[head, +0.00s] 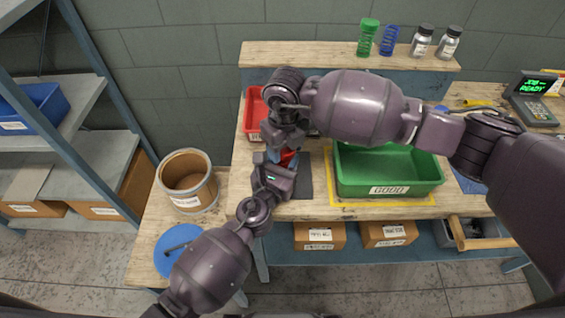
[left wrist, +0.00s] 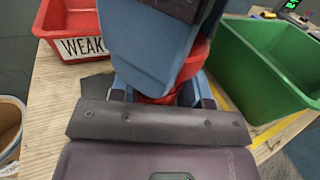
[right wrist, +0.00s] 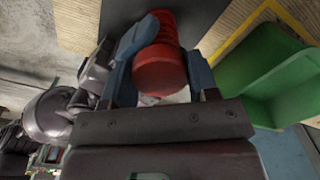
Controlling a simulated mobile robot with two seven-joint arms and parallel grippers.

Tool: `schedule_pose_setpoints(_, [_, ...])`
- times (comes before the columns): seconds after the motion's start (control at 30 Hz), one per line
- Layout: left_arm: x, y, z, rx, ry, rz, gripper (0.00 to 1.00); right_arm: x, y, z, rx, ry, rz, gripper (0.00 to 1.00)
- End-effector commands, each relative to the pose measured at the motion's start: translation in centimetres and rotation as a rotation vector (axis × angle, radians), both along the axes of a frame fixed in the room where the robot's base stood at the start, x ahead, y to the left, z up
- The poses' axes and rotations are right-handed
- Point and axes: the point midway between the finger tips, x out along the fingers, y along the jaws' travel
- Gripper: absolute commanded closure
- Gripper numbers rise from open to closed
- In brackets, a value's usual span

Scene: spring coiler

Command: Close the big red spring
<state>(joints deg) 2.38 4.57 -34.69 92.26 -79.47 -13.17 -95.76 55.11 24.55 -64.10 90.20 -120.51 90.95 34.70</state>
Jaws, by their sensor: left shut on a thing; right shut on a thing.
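The big red spring (right wrist: 160,68) stands between my two grippers, over a dark mat (head: 304,177) on the bench. The right wrist view shows its round red end cap and some coils behind it. It also shows in the left wrist view (left wrist: 190,66), mostly hidden by a blue finger. My left gripper (head: 277,166) is shut on the spring's lower part. My right gripper (right wrist: 166,72) is shut on its upper end, from above. The arms hide most of the spring in the head view, so how far it is compressed is hard to tell.
A green bin (head: 389,189) marked GOOD is just right of the spring. A red bin (left wrist: 72,28) marked WEAK is behind left. A round bucket (head: 188,180) stands left. A green spring (head: 367,37), blue spring (head: 389,40) and jars (head: 421,41) are on the back shelf.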

Motion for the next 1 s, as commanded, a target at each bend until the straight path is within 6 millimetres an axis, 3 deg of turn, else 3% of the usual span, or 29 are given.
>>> schedule_pose_setpoints(0.43, [-0.18, -0.15, -0.26, 0.0, 0.005, -0.004, 1.0, 0.01, 0.08, 0.03, 0.003, -0.001, -0.087, 0.74])
schedule_pose_setpoints(0.47, [-0.18, -0.15, -0.26, 0.0, 0.005, -0.004, 1.0, 0.01, 0.08, 0.03, 0.003, -0.001, -0.087, 0.44])
schedule_pose_setpoints(0.6, [-0.18, -0.14, -0.27, 0.0, 0.005, -0.004, 1.0, -0.01, 0.08, 0.02, 0.003, -0.001, -0.086, 0.23])
schedule_pose_setpoints(1.0, [-0.17, -0.2, -0.28, 0.001, 0.005, -0.005, 1.0, -0.23, 0.31, -0.02, 0.006, 0.004, -0.081, 0.2])
